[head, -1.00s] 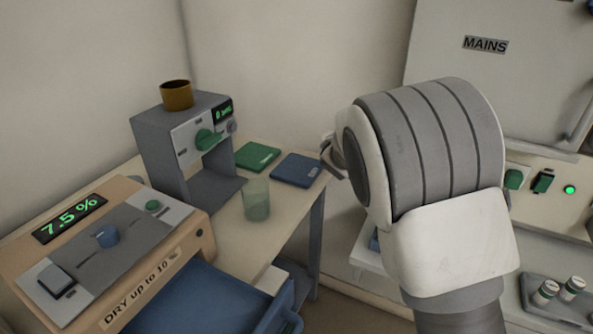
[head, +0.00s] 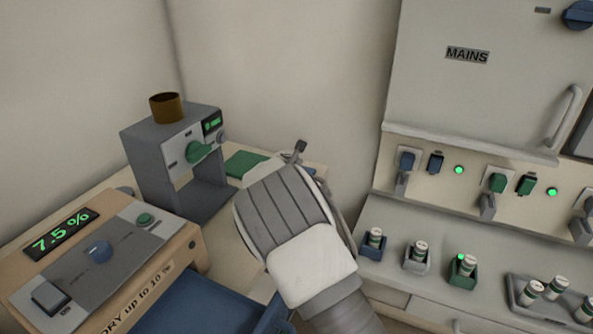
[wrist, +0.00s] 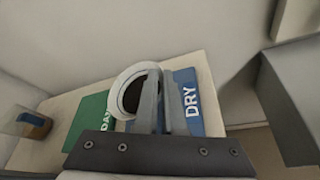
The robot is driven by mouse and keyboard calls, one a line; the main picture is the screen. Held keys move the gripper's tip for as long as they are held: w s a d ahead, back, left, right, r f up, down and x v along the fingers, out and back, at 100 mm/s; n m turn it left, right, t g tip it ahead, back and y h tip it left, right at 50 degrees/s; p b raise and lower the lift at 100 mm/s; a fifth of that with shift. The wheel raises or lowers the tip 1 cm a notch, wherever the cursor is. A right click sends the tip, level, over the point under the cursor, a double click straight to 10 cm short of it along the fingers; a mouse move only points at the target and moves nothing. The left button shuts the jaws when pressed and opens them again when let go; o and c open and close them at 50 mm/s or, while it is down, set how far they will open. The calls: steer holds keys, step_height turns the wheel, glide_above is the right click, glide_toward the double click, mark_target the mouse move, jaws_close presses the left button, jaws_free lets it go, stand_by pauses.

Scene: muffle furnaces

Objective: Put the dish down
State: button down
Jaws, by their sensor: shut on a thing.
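My gripper (wrist: 160,88) is shut on a round white dish (wrist: 120,80) with a dark inside. In the wrist view the dish lies across the gap between a blue mat marked DRY (wrist: 190,105) and a green mat (wrist: 88,125). I cannot tell whether it touches the surface below. In the head view my arm hides the dish, most of the gripper and most of the blue mat. The green mat also shows in the head view (head: 243,162).
A grey device (head: 150,165) with a brown cup (head: 166,107) on top stands behind left. A drying unit (head: 100,260) reading 7.5 % is at the front left. On the right, a shelf holds several small vials under a MAINS cabinet (head: 480,90).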

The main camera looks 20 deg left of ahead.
steer(key=shift+f, duration=1.65)
steer(key=shift+b, duration=0.3)
steer(key=shift+f, duration=0.15)
steer(key=c, duration=1)
jaws_free()
steer(key=shift+s+r, duration=0.1)
steer(key=shift+r, duration=0.1)
steer(key=v, duration=1.1)
steer(key=shift+s+r, duration=0.15)
steer(key=shift+s, duration=0.25)
